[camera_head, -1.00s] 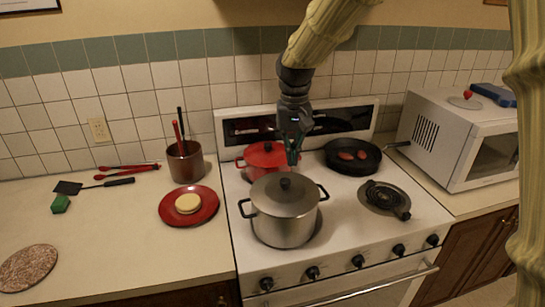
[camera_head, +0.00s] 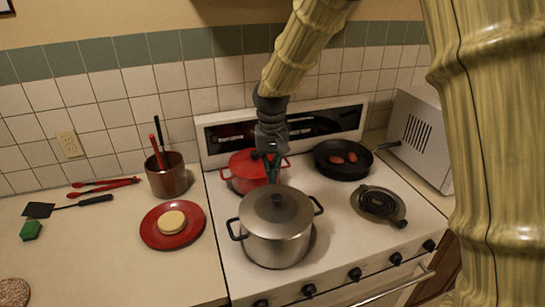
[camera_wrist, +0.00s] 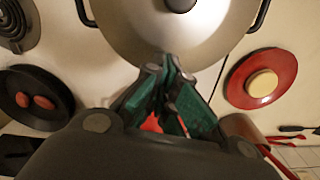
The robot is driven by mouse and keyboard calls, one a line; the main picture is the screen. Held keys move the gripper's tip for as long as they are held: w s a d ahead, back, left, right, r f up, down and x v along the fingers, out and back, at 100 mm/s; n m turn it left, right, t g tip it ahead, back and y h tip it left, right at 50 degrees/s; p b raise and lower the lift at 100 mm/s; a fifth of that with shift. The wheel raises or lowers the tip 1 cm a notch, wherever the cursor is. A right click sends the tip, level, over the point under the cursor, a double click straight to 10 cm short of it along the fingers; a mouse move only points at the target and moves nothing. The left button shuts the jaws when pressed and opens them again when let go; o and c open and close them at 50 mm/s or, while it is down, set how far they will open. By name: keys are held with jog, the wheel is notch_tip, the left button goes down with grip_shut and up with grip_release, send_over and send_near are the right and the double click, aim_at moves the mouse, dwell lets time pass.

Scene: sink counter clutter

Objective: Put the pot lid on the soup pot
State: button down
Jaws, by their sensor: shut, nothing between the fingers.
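The soup pot (camera_head: 278,244) is a silver pot with two black handles at the front left of the stove. A silver pot lid (camera_head: 299,210) with a black knob lies on top of it and looks level, covering the opening. The lid also shows at the top of the wrist view (camera_wrist: 150,32). My gripper (camera_head: 272,178) is just behind the lid's knob, between this pot and a red pot. In the wrist view its green fingertips (camera_wrist: 172,63) are shut and empty near the lid's edge. Whether they touch the lid cannot be told.
The lidded red pot (camera_head: 244,174) stands close behind my gripper. A black pan (camera_head: 343,171) with red items is at the back right, and a bare coil burner (camera_head: 379,202) is in front of it. A red plate (camera_head: 150,231) and a utensil crock (camera_head: 168,180) stand on the left counter.

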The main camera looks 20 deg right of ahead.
aim_at(274, 191)
jog(key=w+f, duration=0.1)
jog(key=f, duration=0.1)
jog(key=w+f, duration=0.1)
jog(key=shift+w+f+p, duration=0.15)
jog(key=shift+f+p, duration=0.2)
jog(key=shift+f, duration=0.05)
jog(key=s, duration=0.2)
jog(key=s+r+p, duration=0.1)
jog(key=s, duration=0.3)
jog(key=shift+s+a+r+p, duration=0.3)
jog(key=shift+p, duration=0.1)
jog(key=shift+w+f, duration=0.7)
jog(key=shift+w, duration=0.3)
jog(key=shift+s+a+r, duration=0.1)
jog(key=shift+s+r, duration=0.1)
jog(key=shift+s, duration=0.35)
jog(key=shift+s+a+r, duration=0.1)
jog(key=shift+s+r, duration=0.1)
jog(key=shift+s, duration=0.3)
jog(key=shift+s+f, duration=0.1)
jog(key=shift+s, duration=0.1)
jog(key=shift+w+d+f, duration=0.1)
jog(key=shift+w, duration=0.05)
